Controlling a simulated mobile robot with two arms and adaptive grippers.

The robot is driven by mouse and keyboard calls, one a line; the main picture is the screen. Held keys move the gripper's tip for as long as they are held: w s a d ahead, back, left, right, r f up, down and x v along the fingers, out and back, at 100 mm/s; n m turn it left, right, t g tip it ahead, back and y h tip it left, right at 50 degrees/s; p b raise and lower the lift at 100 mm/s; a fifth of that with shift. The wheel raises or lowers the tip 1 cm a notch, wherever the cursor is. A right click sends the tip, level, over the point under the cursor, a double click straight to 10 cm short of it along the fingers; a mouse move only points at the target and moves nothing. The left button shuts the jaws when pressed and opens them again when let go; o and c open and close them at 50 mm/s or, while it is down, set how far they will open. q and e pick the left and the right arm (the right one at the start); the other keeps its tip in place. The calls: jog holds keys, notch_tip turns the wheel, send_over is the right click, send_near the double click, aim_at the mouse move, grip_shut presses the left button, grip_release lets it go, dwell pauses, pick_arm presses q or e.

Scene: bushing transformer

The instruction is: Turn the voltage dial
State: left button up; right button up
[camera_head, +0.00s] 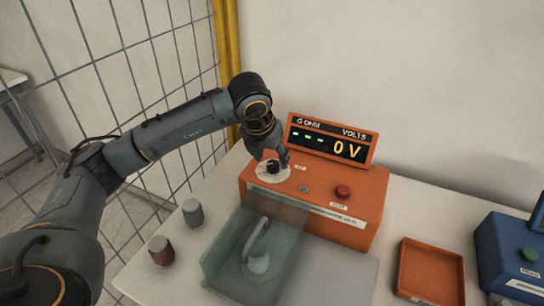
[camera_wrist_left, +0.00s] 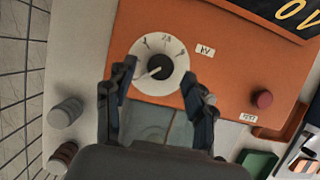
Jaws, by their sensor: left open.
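The voltage dial is a black knob (camera_wrist_left: 160,67) on a white round scale plate (camera_wrist_left: 173,50), on top of the orange tester box (camera_head: 370,190). In the head view the white scale plate (camera_head: 262,172) shows partly under my left gripper (camera_head: 270,160). In the left wrist view my left gripper (camera_wrist_left: 160,90) is open, with its two fingers on either side of the dial. I cannot tell whether the fingers touch the knob. The display (camera_head: 331,140) behind reads 0 V. My right gripper is not in view.
A red button (camera_head: 343,191) sits on the tester box. A clear box (camera_head: 222,262) with a handled part stands in front. Two small cylinders (camera_head: 193,212) are at the left, an orange tray (camera_head: 430,272) and a blue box (camera_head: 508,255) at the right. A wire fence runs along the left.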

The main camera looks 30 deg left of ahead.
aim_at(273, 165)
pick_arm(q)
jog(key=shift+w+f, duration=0.2)
jog(key=shift+f, duration=0.3)
jog(key=shift+w+f, duration=0.2)
jog(key=shift+f, duration=0.4)
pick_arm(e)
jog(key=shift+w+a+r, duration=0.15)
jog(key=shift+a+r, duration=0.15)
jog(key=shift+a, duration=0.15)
